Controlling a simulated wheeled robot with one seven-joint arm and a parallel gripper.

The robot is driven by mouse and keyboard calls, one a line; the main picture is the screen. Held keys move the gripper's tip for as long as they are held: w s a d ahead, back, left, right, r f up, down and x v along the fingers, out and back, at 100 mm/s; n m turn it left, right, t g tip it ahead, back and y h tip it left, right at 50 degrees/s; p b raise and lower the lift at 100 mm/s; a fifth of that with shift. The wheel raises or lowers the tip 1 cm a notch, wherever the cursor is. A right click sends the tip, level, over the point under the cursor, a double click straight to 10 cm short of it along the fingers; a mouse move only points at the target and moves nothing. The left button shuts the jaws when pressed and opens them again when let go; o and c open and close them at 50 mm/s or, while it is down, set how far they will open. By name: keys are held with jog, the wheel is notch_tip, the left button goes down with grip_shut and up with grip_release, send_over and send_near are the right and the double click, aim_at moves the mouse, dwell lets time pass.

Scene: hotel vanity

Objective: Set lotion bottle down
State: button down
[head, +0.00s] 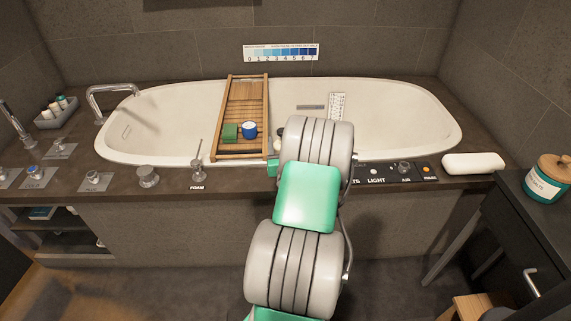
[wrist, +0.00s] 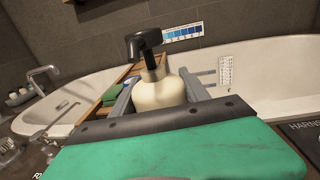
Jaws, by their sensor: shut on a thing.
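The lotion bottle (wrist: 158,94) is cream with a black pump head (wrist: 144,43). In the wrist view it is between the two grey fingers of my gripper (wrist: 156,90), which is shut on it. The bottle looks roughly upright, and its base is hidden behind the gripper's dark edge. In the head view my arm covers most of the gripper and bottle, near the tub's front rim just right of the wooden bath tray (head: 222,112). I cannot tell whether the bottle touches a surface.
The tray spans the white bathtub (head: 398,118) and carries a green block (head: 230,132) and a blue jar (head: 249,130). Taps and knobs line the dark front ledge. A control panel (head: 405,171) and a white roll (head: 473,163) lie to the right. A teal jar (head: 547,180) stands on the side cabinet.

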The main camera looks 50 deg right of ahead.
jog(key=shift+d+f+b, duration=0.35)
jog(key=shift+f+b, duration=0.15)
jog(key=shift+f, duration=0.45)
jog(key=shift+d+f+b, duration=0.35)
jog(key=shift+f+b, duration=0.1)
jog(key=shift+f, duration=0.45)
jog(key=shift+d+f+b, duration=0.35)
jog(key=shift+f+b, duration=0.15)
jog(key=shift+f, duration=0.45)
jog(key=c, duration=0.6)
grip_release()
jog(key=shift+s, duration=0.1)
jog(key=shift+o, duration=0.2)
